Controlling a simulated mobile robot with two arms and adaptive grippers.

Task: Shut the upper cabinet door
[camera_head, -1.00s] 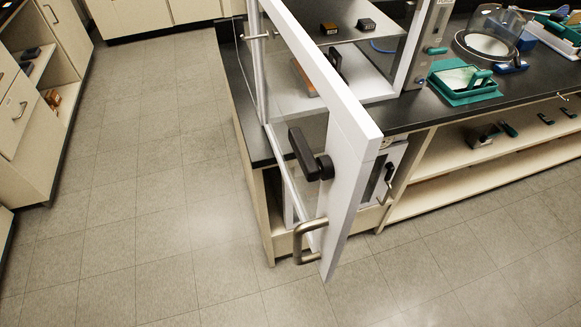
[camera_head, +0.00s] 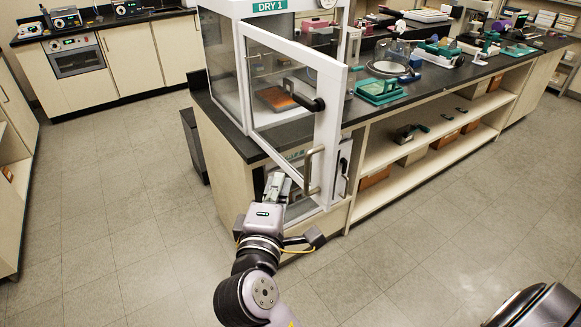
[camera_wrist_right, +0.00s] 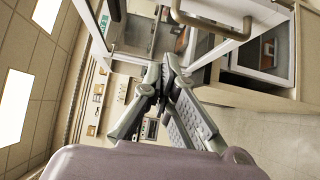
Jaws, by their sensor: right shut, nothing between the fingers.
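The upper cabinet (camera_head: 226,75), marked DRY 1, stands on the black counter. Its white-framed glass door (camera_head: 328,125) stands open, swung out past the counter edge. My right gripper (camera_head: 275,182) is shut and empty, low by the door's bottom rail, near the bar handle. I cannot tell whether it touches the door. In the right wrist view the closed fingertips (camera_wrist_right: 168,72) point toward the door frame. My left gripper is out of view.
A lower cabinet door with a handle (camera_head: 346,178) sits below the counter. An orange-brown item (camera_head: 278,98) lies inside the upper cabinet. A green tray (camera_head: 382,91) stands on the counter to the right. The tiled floor (camera_head: 130,230) is clear at the left.

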